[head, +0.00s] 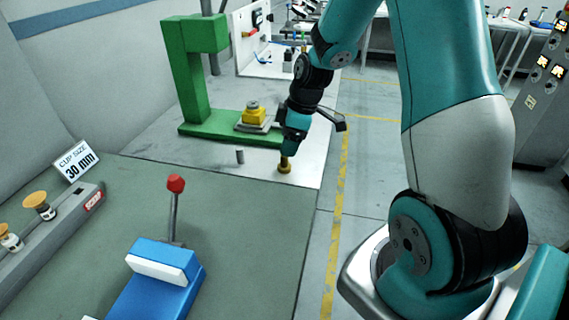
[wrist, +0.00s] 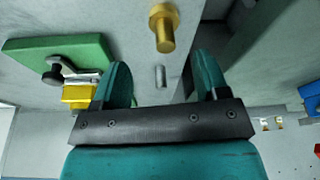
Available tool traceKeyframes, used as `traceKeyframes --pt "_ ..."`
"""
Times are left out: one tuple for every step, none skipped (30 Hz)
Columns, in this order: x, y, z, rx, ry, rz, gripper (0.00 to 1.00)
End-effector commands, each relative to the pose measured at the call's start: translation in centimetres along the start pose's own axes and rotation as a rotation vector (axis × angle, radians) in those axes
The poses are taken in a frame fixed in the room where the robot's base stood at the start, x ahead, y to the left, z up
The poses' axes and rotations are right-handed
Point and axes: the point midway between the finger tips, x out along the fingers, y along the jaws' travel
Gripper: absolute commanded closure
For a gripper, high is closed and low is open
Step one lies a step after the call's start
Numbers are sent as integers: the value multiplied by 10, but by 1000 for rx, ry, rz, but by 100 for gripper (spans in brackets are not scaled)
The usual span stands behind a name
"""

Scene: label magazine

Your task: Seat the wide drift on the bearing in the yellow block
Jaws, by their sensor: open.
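The brass drift (head: 285,167) stands upright on the pale bench top, wide round end down and stem up. My gripper (head: 291,148) is just above it, pointing down. In the wrist view the brass drift (wrist: 164,32) lies beyond the fingertips of my open gripper (wrist: 162,62), with nothing held. A slimmer grey pin (head: 240,157) stands to its left; it also shows in the wrist view (wrist: 160,77). The yellow block (head: 255,117) sits on a grey plate at the green press, with a small round part on top. The bearing cannot be made out clearly.
In front are a blue fixture (head: 160,275), a red-knobbed lever (head: 176,184) and a "CUP SIZE 30 mm" sign (head: 76,160).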

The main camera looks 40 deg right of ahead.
Motion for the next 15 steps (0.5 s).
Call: traceKeyframes --pt "6 0 0 0 -1 -3 32" --pt "8 0 0 0 -1 -2 32" --pt "11 0 0 0 -1 -1 32" --pt "12 0 0 0 -1 0 32" --pt "14 0 0 0 -1 0 32" --pt "16 -1 0 1 -1 -1 32" --pt "19 -2 0 1 -1 -2 32" --pt "22 -3 0 1 -1 -2 32" --pt "28 -5 1 1 -3 -5 32" --pt "33 -6 1 1 -2 -4 32" --pt "38 -7 1 1 -3 -6 32" --pt "44 -8 1 0 -2 -5 32" --pt "50 -8 1 1 -2 -5 32" --pt "54 -8 1 1 -2 -3 32" --pt "58 -8 1 1 -2 -3 32"
